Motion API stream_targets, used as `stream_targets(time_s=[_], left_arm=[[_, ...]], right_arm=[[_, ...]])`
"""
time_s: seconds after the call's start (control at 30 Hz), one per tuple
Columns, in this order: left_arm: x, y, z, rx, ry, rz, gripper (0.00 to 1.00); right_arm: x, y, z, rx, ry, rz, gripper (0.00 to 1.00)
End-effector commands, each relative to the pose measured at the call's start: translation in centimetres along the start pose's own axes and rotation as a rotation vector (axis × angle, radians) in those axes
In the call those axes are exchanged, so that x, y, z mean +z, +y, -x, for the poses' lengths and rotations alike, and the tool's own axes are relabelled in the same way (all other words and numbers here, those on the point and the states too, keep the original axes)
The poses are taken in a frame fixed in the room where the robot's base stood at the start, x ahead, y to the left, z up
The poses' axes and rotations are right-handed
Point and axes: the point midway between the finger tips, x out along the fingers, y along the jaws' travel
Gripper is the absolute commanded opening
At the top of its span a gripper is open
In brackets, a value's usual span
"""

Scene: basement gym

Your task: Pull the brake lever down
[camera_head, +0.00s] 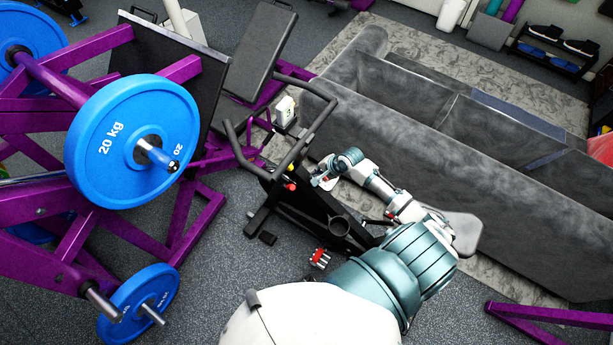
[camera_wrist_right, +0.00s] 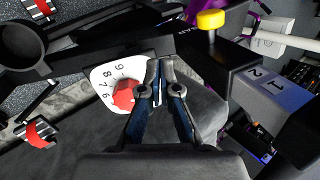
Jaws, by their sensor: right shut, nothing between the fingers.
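The exercise bike (camera_head: 310,205) stands in the middle of the head view. A white plate with numbers (camera_wrist_right: 105,76) and a red dial-like part (camera_wrist_right: 125,97) shows in the right wrist view, partly hidden behind my left-hand finger there. A small red knob (camera_head: 290,187) and a yellow knob (camera_head: 291,168) sit below the handlebars; the yellow one also shows in the wrist view (camera_wrist_right: 210,19). I cannot tell which part is the brake lever. My right gripper (camera_head: 318,181) is shut and empty, close to the plate; contact is unclear (camera_wrist_right: 160,64). My left gripper is out of view.
Black handlebars (camera_head: 313,130) rise just beyond my right gripper. A grey sofa (camera_head: 440,150) stands to the right. A purple weight rack with blue plates (camera_head: 110,150) fills the left.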

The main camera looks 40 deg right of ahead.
Motion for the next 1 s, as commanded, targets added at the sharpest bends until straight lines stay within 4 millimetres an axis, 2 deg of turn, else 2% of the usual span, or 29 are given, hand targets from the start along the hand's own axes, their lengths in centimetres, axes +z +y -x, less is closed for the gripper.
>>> stream_targets(time_s=[0.43,0.5,0.67,1.0], left_arm=[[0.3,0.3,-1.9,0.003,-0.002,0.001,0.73],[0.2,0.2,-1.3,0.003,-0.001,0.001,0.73],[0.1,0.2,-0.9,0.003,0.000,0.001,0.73],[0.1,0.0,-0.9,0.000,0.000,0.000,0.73]], right_arm=[[0.2,0.0,-9.2,-0.001,0.000,0.001,0.00],[1.6,-0.1,-9.2,0.000,-0.001,0.005,0.00],[3.4,-0.1,-9.5,-0.002,0.000,0.004,0.00],[3.9,0.0,-9.8,-0.002,0.001,0.003,0.00]])
